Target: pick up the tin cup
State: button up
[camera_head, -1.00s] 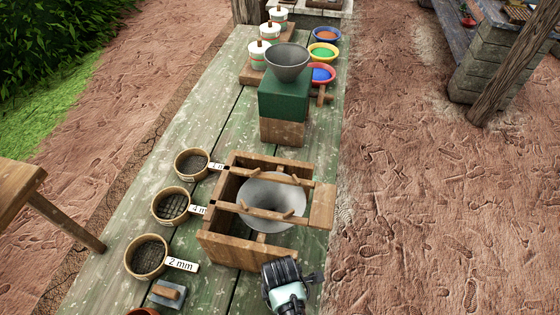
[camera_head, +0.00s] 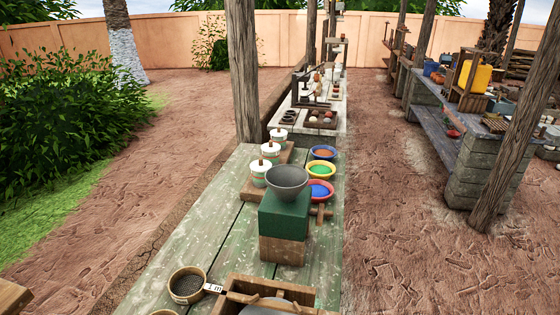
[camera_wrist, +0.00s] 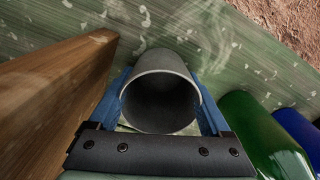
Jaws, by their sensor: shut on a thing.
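The tin cup (camera_wrist: 162,62) shows in the wrist view as a grey, round-mouthed cup, with its dark open mouth facing the camera. My gripper (camera_wrist: 160,88) is shut on it, with one blue finger on each side of its wall. Below the cup is a green, paint-flecked board surface; I cannot tell whether the cup touches it. The cup's lower part is hidden. Neither the cup nor my gripper shows in the head view.
In the wrist view a wooden board (camera_wrist: 55,92) stands close left; a green rounded thing (camera_wrist: 262,140) and a blue one (camera_wrist: 300,138) are close right. In the head view the bench (camera_head: 185,238) holds a grey bowl (camera_head: 288,180) on a green block (camera_head: 284,214), a sieve (camera_head: 187,286) and lidded pots.

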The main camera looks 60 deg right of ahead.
notch_tip(320, 180, up, 28)
jog(key=p, duration=0.8)
